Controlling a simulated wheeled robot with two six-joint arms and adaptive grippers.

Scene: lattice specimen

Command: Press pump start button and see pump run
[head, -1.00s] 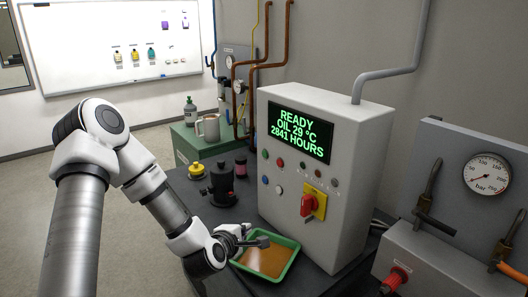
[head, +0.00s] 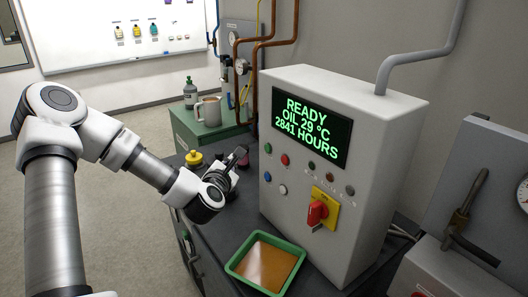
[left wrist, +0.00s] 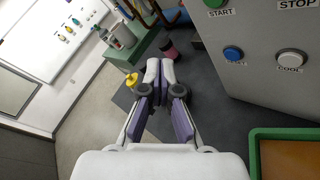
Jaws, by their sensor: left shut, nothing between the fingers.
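The grey control box (head: 385,140) has a screen (head: 311,125) reading "READY", "OIL 29 °C", "2841 HOURS" in green. Its green button (head: 267,148) is at the upper left of the front, beside a red one (head: 285,160). In the left wrist view the green button (left wrist: 215,3) is labelled START and is cut by the top edge. My left gripper (head: 240,156) is shut and empty, left of the box and apart from the buttons. In the left wrist view its fingertips (left wrist: 158,68) meet, pointing left of the box. My right gripper is out of view.
A blue button (left wrist: 232,54) and a white COOL button (left wrist: 289,62) sit below. A red-and-yellow switch (head: 318,213) is on the box. A green tray (head: 236,267) of amber liquid lies before it. A yellow-capped item (head: 194,158) and a mug (head: 208,111) stand behind.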

